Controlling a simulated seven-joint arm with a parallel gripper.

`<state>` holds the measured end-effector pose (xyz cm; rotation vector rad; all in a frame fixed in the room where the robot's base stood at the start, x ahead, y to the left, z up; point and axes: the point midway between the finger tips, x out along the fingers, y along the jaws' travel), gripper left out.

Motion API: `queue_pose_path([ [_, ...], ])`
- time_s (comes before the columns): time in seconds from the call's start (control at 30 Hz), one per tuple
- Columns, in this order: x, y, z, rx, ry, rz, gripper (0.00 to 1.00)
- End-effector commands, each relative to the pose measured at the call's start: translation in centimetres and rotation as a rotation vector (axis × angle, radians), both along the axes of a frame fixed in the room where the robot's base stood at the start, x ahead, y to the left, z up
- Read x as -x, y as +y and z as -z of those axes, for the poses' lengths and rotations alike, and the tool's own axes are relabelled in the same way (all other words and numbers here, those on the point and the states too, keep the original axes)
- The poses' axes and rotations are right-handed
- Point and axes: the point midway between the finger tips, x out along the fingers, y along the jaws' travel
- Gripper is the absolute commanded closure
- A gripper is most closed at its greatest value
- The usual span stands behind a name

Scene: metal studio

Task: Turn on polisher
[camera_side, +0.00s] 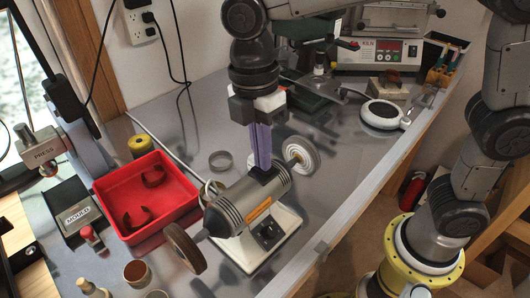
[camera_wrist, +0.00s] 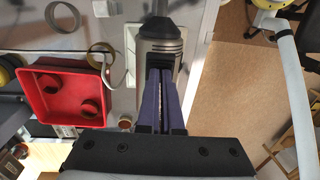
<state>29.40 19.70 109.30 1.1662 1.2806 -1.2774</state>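The polisher (camera_side: 246,204) stands on the metal bench, a grey motor body with an orange label, a dark wheel at the near end and a white wheel at the far end. Its white base carries a dark switch panel (camera_side: 268,232) on the right side. In the wrist view its body (camera_wrist: 160,45) is partly hidden by my fingers. My gripper (camera_side: 263,168) points down with its purple fingers close together and nothing seen between them. The tips are over the top of the motor body; I cannot tell whether they touch it. The fingers also show in the wrist view (camera_wrist: 160,72).
A red tray (camera_side: 150,198) with dark curved pieces stands left of the polisher. A kiln-like device (camera_side: 382,50) stands at the back. The bench edge runs along the right.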

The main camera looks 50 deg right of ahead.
Motion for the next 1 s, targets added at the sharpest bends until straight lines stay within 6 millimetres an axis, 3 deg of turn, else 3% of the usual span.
queue_pose_path([
  [0.07,0.0,-0.2,0.8,0.014,0.012,0.0,1.0],
  [0.27,-0.2,-0.2,-0.3,0.011,0.007,0.0,1.0],
  [0.7,-1.0,0.0,-9.7,0.0,-0.002,0.001,1.0],
  [1.0,-1.3,0.0,-13.4,0.0,-0.001,0.0,1.0],
])
